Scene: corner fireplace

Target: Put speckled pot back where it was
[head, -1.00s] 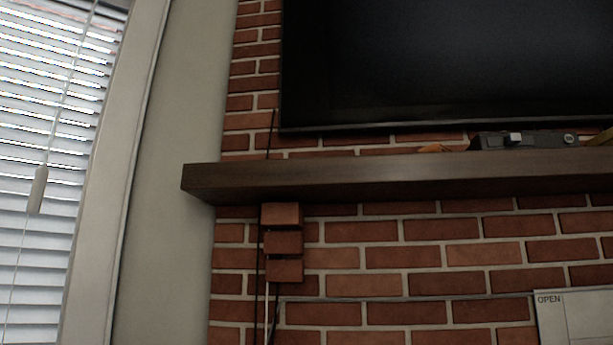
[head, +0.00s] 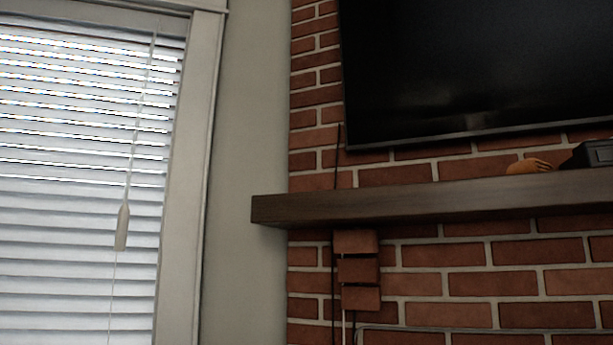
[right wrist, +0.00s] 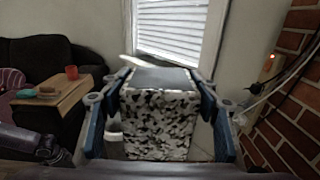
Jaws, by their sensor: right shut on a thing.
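The speckled pot (right wrist: 158,122) shows in the right wrist view, with a black, grey and white speckled side and a dark grey top. My right gripper (right wrist: 160,105) is shut on it, with one blue finger along its left side and one along its right. The pot fills the space between the fingers, and its underside is hidden. Neither the pot nor my grippers show in the head view. My left gripper is in no view.
A wooden mantel (head: 430,202) juts from the brick wall under a dark screen (head: 480,65). A window with blinds (head: 75,180) is at left. In the right wrist view, a dark sofa (right wrist: 50,58) and a small wooden table (right wrist: 58,103) with a red cup (right wrist: 71,72) stand at left.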

